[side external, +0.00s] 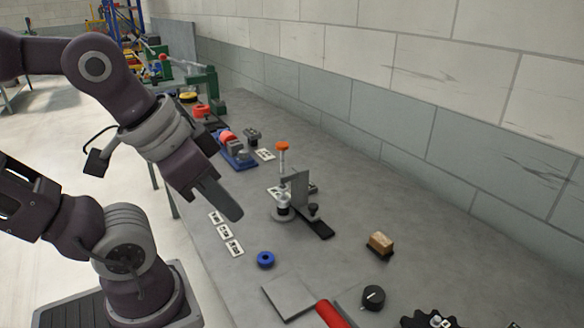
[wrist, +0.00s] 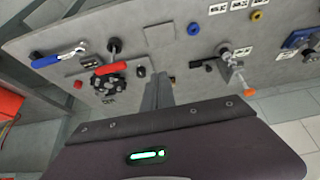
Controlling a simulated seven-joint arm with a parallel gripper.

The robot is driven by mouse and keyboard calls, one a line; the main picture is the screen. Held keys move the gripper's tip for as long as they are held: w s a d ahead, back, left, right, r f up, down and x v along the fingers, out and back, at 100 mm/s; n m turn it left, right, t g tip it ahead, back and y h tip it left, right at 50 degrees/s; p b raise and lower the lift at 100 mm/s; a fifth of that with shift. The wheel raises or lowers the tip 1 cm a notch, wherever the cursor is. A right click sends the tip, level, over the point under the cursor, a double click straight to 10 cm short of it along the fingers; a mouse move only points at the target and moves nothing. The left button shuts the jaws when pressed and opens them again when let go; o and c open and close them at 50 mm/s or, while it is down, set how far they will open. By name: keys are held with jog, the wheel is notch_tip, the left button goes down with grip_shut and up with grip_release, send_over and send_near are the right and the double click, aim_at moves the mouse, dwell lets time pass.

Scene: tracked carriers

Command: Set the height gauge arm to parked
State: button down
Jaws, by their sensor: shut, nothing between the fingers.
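The height gauge (side external: 283,212) stands on the bench in the middle of the side external view. It has a round grey base, an upright post with an orange knob (side external: 282,146) on top, a flat grey upright plate (side external: 298,188) and a dark bar low on its right side. It also shows in the wrist view (wrist: 226,55), right of my fingers, with the orange knob (wrist: 248,93) towards the camera. I cannot tell which part is its arm or how it is set. My gripper (side external: 236,215) is shut and empty above the bench, left of the gauge and apart from it.
White marked cards (side external: 226,233) lie left of the gauge. A blue ring (side external: 265,259), a wooden block (side external: 380,244), a black knob (side external: 373,297), a flat grey plate (side external: 289,296) and a red handle (side external: 334,314) lie nearer. A blue fixture (side external: 238,154) stands behind. A block wall bounds the bench.

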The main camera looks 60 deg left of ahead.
jog(key=c, duration=1.8)
grip_release()
jog(key=shift+w, duration=0.1)
jog(key=shift+c, duration=0.2)
jog(key=o, duration=0.7)
jog(key=w+a+r+n+g, duration=0.1)
jog(key=w+n, duration=0.4)
jog(key=w, duration=0.1)
jog(key=shift+r+h, duration=0.3)
jog(key=shift+r, duration=0.1)
jog(key=n+g, duration=0.5)
jog(key=n, duration=1.7)
send_over(313, 205)
notch_tip(313, 205, down, 17)
jog(key=shift+s+d, duration=0.1)
jog(key=shift+d, duration=0.05)
notch_tip(313, 205, down, 7)
jog(key=shift+r, duration=0.1)
jog(key=shift+f, duration=0.25)
grip_shut()
